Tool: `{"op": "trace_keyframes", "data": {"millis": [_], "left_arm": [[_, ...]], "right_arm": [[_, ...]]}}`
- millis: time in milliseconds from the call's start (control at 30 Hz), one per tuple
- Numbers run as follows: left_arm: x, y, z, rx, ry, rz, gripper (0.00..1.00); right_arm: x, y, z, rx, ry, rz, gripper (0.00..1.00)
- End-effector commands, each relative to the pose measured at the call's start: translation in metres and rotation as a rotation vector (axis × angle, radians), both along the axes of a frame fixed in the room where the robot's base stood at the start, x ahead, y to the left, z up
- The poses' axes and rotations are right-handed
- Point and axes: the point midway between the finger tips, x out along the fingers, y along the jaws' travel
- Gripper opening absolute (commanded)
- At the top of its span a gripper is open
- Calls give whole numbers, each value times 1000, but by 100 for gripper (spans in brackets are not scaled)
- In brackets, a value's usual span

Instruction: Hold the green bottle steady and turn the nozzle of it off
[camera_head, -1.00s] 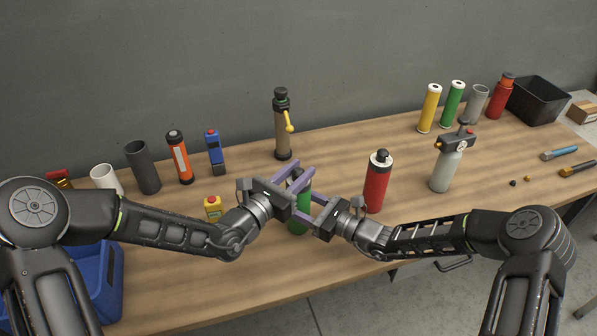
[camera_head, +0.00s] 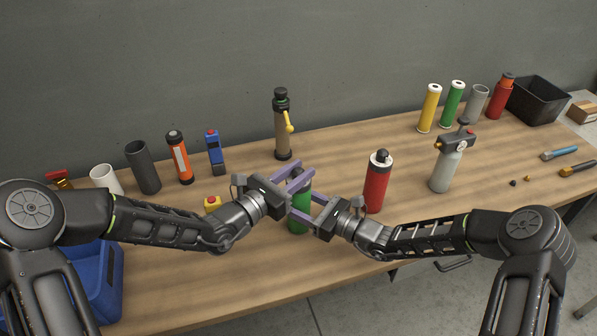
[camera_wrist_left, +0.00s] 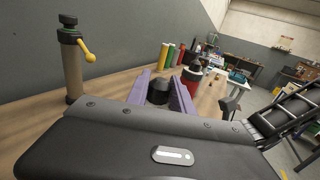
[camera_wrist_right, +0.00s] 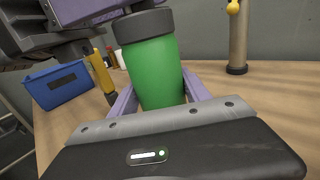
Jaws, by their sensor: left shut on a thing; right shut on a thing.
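The green bottle (camera_head: 298,222) stands upright near the front of the table, partly hidden by both grippers. In the right wrist view its green body (camera_wrist_right: 154,72) carries a dark grey collar. My right gripper (camera_head: 304,206) is shut on the body, with a purple finger on each side. My left gripper (camera_head: 306,177) is shut higher up, around the bottle's top. In the left wrist view, the black nozzle top (camera_wrist_left: 160,91) sits between its purple fingers. The nozzle's exact turn cannot be made out.
A red bottle (camera_head: 377,188) stands close on the right, a grey bottle (camera_head: 445,172) farther right. A brown bottle with a yellow lever (camera_head: 283,135) stands behind. A blue bin (camera_head: 100,285) is at front left.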

Motion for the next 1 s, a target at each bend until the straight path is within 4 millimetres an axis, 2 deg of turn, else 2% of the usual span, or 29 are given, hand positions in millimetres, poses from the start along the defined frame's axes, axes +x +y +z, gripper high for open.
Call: {"op": "trace_keyframes", "data": {"millis": [600, 1000], "left_arm": [[2, 1, 3, 0, -11, -371, 0], [1, 1, 1, 4, -4, -419, 0]], "right_arm": [[-1, 1, -1, -1, 4, 2, 1], [-1, 1, -2, -3, 3, 3, 1]]}}
